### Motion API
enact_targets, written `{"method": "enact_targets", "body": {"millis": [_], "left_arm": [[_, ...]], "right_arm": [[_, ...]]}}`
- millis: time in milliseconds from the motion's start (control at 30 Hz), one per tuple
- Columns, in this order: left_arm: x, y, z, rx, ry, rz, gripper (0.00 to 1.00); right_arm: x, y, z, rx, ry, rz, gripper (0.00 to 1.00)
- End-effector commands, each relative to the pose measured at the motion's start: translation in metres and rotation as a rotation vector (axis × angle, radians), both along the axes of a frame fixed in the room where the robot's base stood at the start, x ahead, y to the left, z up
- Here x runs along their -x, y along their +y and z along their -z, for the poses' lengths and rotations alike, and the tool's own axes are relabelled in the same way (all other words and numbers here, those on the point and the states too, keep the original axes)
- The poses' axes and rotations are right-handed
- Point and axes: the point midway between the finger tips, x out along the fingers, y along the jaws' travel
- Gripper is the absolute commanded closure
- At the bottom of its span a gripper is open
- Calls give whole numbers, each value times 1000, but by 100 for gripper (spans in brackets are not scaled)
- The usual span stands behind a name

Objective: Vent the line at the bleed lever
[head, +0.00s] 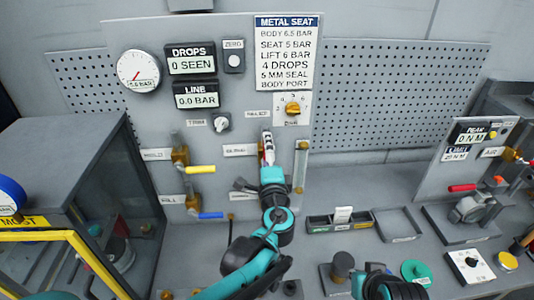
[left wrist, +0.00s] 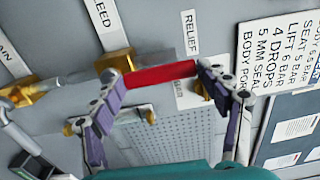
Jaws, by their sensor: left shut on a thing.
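The bleed lever is a red handle (left wrist: 160,75) on a brass valve (left wrist: 116,60) under a label ending in "LEED" in the left wrist view. My left gripper (head: 267,155) reaches up to the panel in the head view. Its two fingers sit at either end of the red handle and are shut on it. In the head view the gripper hides most of the lever. The line display (head: 196,95) reads 0.0 BAR and the drops display (head: 191,60) reads 0 SEEN. My right gripper's fingers are not in view.
A yellow-handled valve (head: 200,170) and a blue-handled valve (head: 210,215) are left of my gripper. A vertical tube (head: 301,165) stands close on its right. A divided tray (head: 341,221) and an empty tray (head: 398,224) lie on the bench. A grey cabinet (head: 62,150) stands at left.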

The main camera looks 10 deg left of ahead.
Motion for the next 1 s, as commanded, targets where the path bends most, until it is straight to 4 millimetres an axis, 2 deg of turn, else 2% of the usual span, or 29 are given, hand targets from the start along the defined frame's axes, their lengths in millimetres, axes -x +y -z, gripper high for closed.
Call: {"method": "enact_targets", "body": {"millis": [67,100,167,733,867,1000], "left_arm": [[-5,-2,-5,-8,-5,3,76],[-4,-2,-5,-8,-5,3,17],[-4,-2,-5,-8,-4,3,4],[2,-2,-3,-7,-3,2,4],[19,-6,-3,-7,-3,4,4],[50,-12,-2,-6,-3,6,4]], "right_arm": [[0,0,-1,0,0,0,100],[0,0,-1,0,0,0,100],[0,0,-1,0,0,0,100],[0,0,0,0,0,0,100],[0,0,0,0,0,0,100],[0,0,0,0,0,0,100]]}}
